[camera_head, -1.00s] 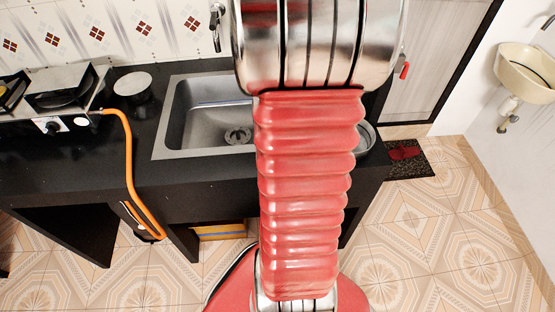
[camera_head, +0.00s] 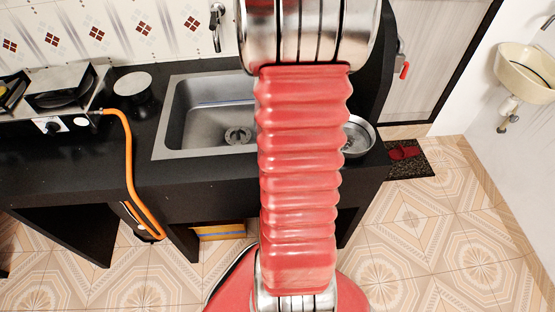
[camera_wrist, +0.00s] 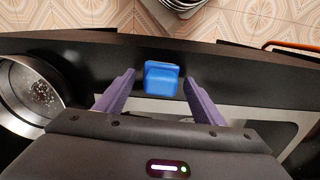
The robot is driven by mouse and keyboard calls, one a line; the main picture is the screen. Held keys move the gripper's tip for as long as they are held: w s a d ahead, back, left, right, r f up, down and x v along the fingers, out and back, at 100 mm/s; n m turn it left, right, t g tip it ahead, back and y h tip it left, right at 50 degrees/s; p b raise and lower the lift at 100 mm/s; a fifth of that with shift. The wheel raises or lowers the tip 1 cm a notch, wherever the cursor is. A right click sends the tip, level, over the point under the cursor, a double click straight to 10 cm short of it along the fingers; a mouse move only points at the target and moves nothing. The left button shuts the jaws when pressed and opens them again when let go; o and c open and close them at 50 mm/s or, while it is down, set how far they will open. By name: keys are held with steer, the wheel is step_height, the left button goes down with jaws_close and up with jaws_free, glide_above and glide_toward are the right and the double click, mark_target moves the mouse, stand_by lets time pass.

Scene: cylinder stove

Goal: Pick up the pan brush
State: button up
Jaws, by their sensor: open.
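A blue block-like thing (camera_wrist: 161,79), which looks like the pan brush, is on the black counter in the wrist view, near the counter's edge. My gripper (camera_wrist: 158,80) is open, its two purple fingers on either side of the blue thing. Whether the fingers are level with it or above it, I cannot tell. No contact shows. In the head view my arm covers that part of the counter, and neither the brush nor my gripper shows there.
A steel pan (camera_head: 358,136) stands on the counter's right end; a round metal vessel (camera_wrist: 28,95) is left of my gripper in the wrist view. The sink (camera_head: 205,115) lies left of my arm. A stove (camera_head: 55,98) with an orange hose (camera_head: 128,165) is farther left.

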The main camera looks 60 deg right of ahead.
steer(key=shift+c, duration=0.2)
steer(key=c, duration=1.1)
steer(key=shift+r, duration=0.15)
step_height(320, 180, up, 10)
steer(key=shift+f, duration=0.1)
stand_by(0.3)
